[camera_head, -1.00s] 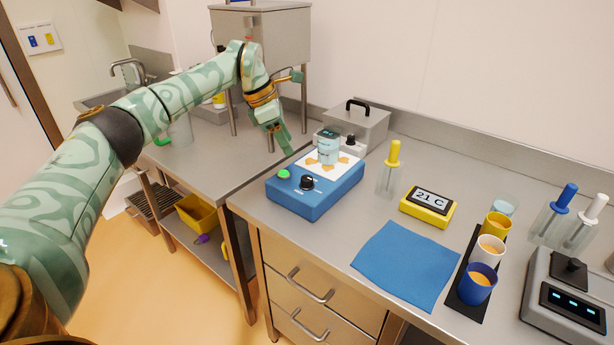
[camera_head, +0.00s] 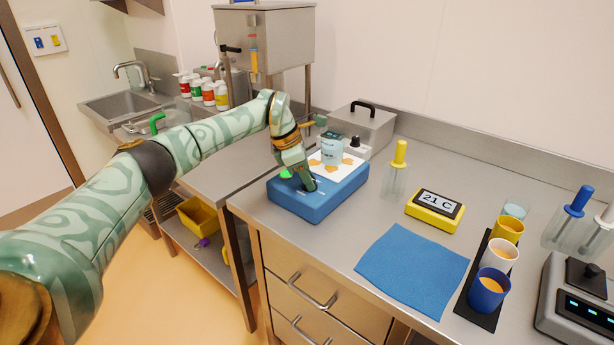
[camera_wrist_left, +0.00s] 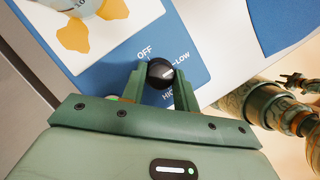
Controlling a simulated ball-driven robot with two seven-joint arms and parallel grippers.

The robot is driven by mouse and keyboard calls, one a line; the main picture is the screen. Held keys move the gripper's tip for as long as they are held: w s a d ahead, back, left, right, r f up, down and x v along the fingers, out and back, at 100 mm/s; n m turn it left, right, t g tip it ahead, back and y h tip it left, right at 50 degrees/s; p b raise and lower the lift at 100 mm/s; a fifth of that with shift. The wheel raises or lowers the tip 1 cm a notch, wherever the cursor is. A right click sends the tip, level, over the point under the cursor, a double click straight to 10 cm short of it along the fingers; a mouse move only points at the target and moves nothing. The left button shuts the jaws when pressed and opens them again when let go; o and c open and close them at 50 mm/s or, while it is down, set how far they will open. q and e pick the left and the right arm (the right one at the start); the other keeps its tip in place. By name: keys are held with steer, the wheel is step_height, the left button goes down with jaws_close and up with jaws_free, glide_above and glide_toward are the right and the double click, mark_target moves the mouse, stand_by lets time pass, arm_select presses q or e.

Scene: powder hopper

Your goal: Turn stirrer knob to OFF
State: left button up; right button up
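The blue stirrer (camera_head: 318,205) stands near the left front edge of the right-hand counter. Its black knob (camera_wrist_left: 160,72) shows in the left wrist view, with OFF, LOW and HIGH printed around it. The white mark on the knob seems to face the LOW side. My left gripper (camera_head: 308,188) is down at the knob, which it hides in the head view. In the left wrist view the two green fingers (camera_wrist_left: 160,85) stand on either side of the knob. I cannot tell whether they touch it. My right gripper is not seen in the head view.
A beaker (camera_head: 332,150) stands on the stirrer's white plate. A steel box (camera_head: 365,130) is behind. A stirring rod in a clear holder (camera_head: 397,175), a yellow thermometer (camera_head: 435,209) and a blue cloth (camera_head: 412,270) are to the right. The cups (camera_head: 490,288) stand farther right.

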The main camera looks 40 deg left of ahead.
arm_select(q)
steer(key=c, duration=0.3)
steer(key=shift+c, duration=0.2)
steer(key=shift+r, duration=0.1)
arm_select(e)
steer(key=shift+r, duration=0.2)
